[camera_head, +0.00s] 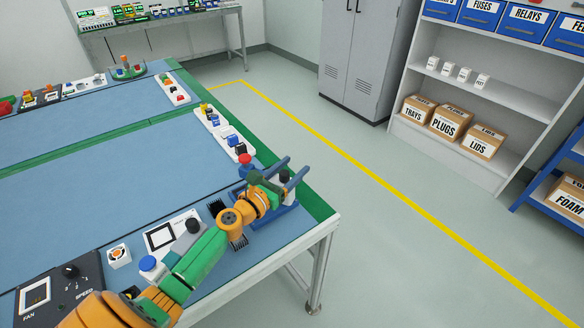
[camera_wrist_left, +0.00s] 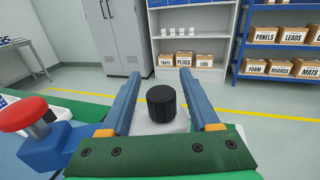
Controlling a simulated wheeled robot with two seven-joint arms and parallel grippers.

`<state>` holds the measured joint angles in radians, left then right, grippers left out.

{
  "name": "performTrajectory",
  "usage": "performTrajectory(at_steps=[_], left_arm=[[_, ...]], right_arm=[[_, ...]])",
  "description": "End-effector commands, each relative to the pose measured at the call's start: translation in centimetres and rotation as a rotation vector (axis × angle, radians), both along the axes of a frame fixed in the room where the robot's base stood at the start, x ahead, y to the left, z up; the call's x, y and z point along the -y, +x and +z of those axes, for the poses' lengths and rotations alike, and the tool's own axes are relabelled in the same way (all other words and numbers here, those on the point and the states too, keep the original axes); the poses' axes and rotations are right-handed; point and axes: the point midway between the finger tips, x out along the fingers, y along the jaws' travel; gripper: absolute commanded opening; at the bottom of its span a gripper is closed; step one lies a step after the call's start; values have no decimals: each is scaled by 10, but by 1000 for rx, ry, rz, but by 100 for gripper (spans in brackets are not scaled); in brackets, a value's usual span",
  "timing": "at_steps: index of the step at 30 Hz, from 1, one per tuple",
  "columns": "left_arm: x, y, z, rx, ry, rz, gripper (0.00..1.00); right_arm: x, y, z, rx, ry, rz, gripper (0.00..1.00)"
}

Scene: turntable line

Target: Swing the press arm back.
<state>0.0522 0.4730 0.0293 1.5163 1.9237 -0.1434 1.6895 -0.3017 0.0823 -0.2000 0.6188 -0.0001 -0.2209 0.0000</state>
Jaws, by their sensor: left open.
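My left gripper (camera_head: 297,163) is over the near right corner of the table, at the blue press (camera_head: 275,218). Its two blue fingers are open, one on each side of a black knob (camera_head: 285,176), which seems to be the end of the press arm. In the left wrist view the black knob (camera_wrist_left: 161,103) stands between the open fingers (camera_wrist_left: 157,75), with visible gaps on both sides. The gripper and wrist hide most of the press and its arm. My right gripper is not in view.
A red mushroom knob (camera_head: 245,159) on a blue body stands close left of the gripper; it also shows in the left wrist view (camera_wrist_left: 23,113). A white panel with a screen (camera_head: 160,237) and a speed box (camera_head: 62,285) lie nearer. The floor beyond the green table edge is clear.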

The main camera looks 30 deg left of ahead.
Motion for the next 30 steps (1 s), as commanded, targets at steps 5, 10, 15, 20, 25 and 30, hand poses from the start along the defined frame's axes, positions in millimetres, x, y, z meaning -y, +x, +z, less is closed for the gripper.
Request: performTrajectory(at_steps=[5, 10, 15, 20, 25, 30], left_arm=[[1, 1, 0, 0, 0, -1, 62], [1, 1, 0, 0, 0, -1, 35], [1, 1, 0, 0, 0, -1, 0], [1, 1, 0, 0, 0, -1, 0], [1, 1, 0, 0, 0, -1, 0], [1, 1, 0, 0, 0, -2, 0]], right_arm=[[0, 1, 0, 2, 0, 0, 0], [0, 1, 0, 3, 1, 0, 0], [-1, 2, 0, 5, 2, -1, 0], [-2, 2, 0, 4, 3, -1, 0], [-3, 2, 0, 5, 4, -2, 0], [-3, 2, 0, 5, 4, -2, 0]])
